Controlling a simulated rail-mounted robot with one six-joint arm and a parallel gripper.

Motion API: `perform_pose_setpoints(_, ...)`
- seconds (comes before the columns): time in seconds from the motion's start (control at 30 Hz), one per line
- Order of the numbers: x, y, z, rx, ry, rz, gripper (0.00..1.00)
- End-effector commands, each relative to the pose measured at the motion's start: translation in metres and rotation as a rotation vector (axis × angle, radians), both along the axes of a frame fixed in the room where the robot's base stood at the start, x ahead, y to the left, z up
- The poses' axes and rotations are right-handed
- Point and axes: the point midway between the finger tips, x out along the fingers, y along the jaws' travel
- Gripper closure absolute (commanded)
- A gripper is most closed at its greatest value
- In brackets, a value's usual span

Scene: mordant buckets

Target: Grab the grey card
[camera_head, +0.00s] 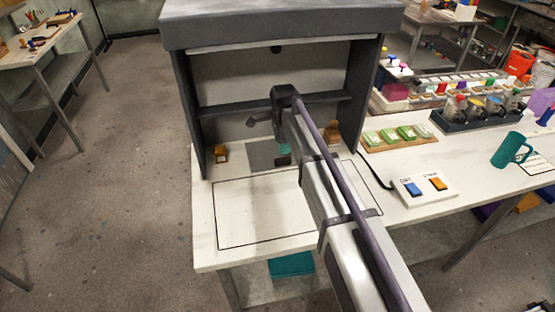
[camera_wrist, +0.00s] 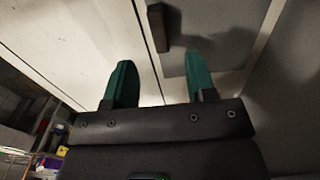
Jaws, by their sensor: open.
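The grey card (camera_head: 260,156) appears as a flat grey square on the white table, under the hooded booth. In the wrist view the grey surface (camera_wrist: 222,28) spreads across the upper right, with a small dark block (camera_wrist: 157,28) at its left edge. My gripper (camera_wrist: 161,75) is open, its two teal fingers apart with nothing between them. The right finger overlaps the grey surface in that view; the left one shows against white table. In the head view my gripper (camera_head: 284,160) is small, at the card's right side. Contact cannot be told, and my arm hides part of the area.
The booth (camera_head: 278,38) has dark side walls and a roof above the card. Small wooden blocks stand left (camera_head: 221,153) and right (camera_head: 331,134) of it. The outlined front table area (camera_head: 262,215) is clear.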

Motion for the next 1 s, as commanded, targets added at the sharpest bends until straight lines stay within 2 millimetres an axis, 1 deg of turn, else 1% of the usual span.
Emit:
perform_pose_setpoints(0.03, 0.000, 0.000, -0.022, 0.000, 0.000, 0.000, 0.49)
perform_pose_setpoints(0.1, 0.000, 0.000, -0.029, 0.000, 0.000, 0.001, 0.49)
perform_pose_setpoints(0.27, 0.000, 0.000, -0.028, 0.000, 0.000, 0.001, 0.49)
perform_pose_setpoints(0.37, 0.000, -0.001, -0.042, 0.000, 0.000, 0.001, 0.49)
perform_pose_setpoints(0.5, -0.001, -0.002, -0.072, 0.000, 0.000, 0.002, 0.49)
perform_pose_setpoints(0.57, -0.001, -0.002, -0.080, 0.000, 0.000, 0.002, 0.49)
perform_pose_setpoints(0.63, -0.001, -0.002, -0.082, 0.000, 0.000, 0.002, 0.49)
perform_pose_setpoints(0.83, -0.001, -0.002, -0.077, 0.000, 0.000, 0.002, 0.50)
perform_pose_setpoints(1.0, -0.001, -0.002, -0.077, 0.000, 0.000, 0.002, 0.66)
